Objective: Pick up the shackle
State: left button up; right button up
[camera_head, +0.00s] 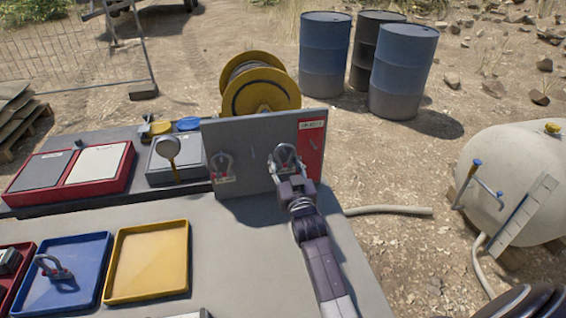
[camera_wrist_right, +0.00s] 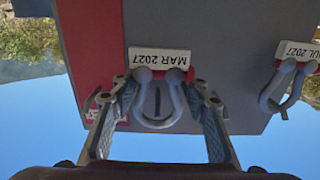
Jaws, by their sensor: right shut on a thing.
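A grey shackle (camera_head: 286,154) hangs on the right part of an upright grey board (camera_head: 240,140), by the red strip. In the right wrist view this shackle (camera_wrist_right: 157,105) appears upside down, with a tag reading "MAR 2027" and a red pin. My right gripper (camera_head: 288,168) has its fingers on both sides of it and is shut on it; the shackle is still at the board. A second shackle (camera_head: 222,168) hangs further left on the board and also shows in the right wrist view (camera_wrist_right: 288,85). A third shackle (camera_head: 55,268) lies in the blue tray (camera_head: 85,243). My left gripper is not in view.
A yellow tray (camera_head: 150,232) sits right of the blue one. Drums (camera_head: 325,55) and a pale tank (camera_head: 510,170) stand beyond the table.

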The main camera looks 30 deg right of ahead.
pick_arm(q)
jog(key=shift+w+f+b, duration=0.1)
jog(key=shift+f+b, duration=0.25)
jog(key=shift+b, duration=0.05)
pick_arm(e)
jog(key=s+a+r, duration=0.3)
jog(key=s+r, duration=0.3)
jog(key=s, duration=0.5)
jog(key=shift+s+r, duration=0.2)
jog(key=shift+s, duration=0.2)
